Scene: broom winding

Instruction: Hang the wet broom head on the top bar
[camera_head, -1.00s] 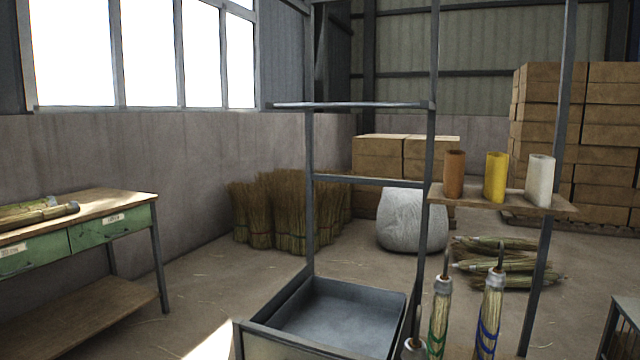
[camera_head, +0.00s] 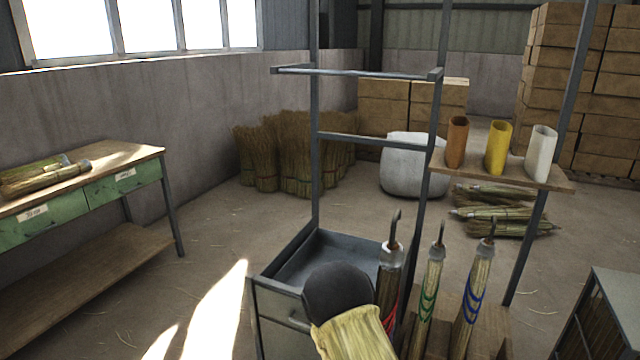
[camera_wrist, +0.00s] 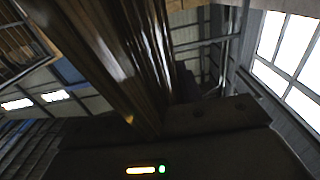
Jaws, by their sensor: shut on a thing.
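A darker broom head (camera_head: 390,272) with a red band and a hook on its cap rises at the left of two other heads. My gripper (camera_wrist: 150,125) is shut on dark brown straw in the wrist view, which matches this head. In the head view the grip is hidden behind a dark rounded shape and a pale straw-textured shape, which I cannot place for sure. The metal rack has an upper bar in view (camera_head: 360,72) and a lower bar (camera_head: 370,141), both empty. Its posts run out of the top of the view.
Green-banded (camera_head: 430,285) and blue-banded (camera_head: 472,290) heads stand upright on the right. A shelf (camera_head: 500,172) holds brown, yellow and white cylinders. A grey tray (camera_head: 325,255) sits at the rack's foot. A workbench (camera_head: 130,160) is left, with clear floor between.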

